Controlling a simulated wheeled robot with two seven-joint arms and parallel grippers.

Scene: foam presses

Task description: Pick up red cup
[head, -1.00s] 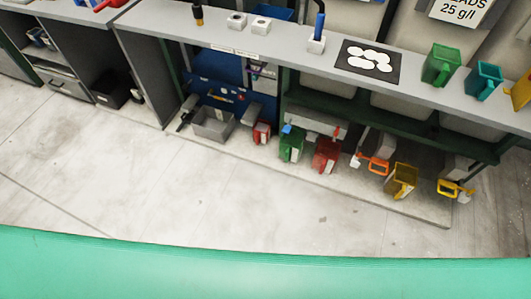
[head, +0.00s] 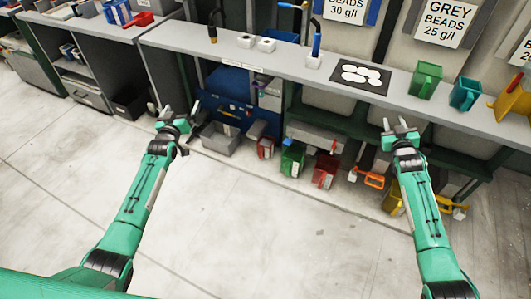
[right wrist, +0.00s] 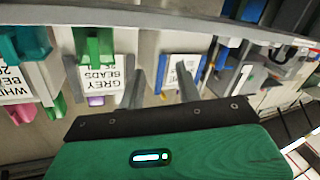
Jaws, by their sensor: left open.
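A red cup (head: 324,171) with a pale label stands low under the counter, right of a green cup (head: 292,160). A smaller red cup (head: 265,147) stands further left, beside a grey bin. I cannot tell which one the task means. My left gripper (head: 172,113) is open and empty in front of the counter, left of the red cups. My right gripper (head: 400,126) is raised right of the red cups; its fingers also show apart and empty in the right wrist view (right wrist: 161,85). Neither gripper touches a cup.
The grey counter (head: 240,55) overhangs the low cups. On it are a black mat (head: 345,84) with white discs, a green scoop (head: 425,80) and a teal scoop (head: 465,94). A grey bin (head: 219,138) and an orange-handled item (head: 374,180) stand below. The floor (head: 250,220) is clear.

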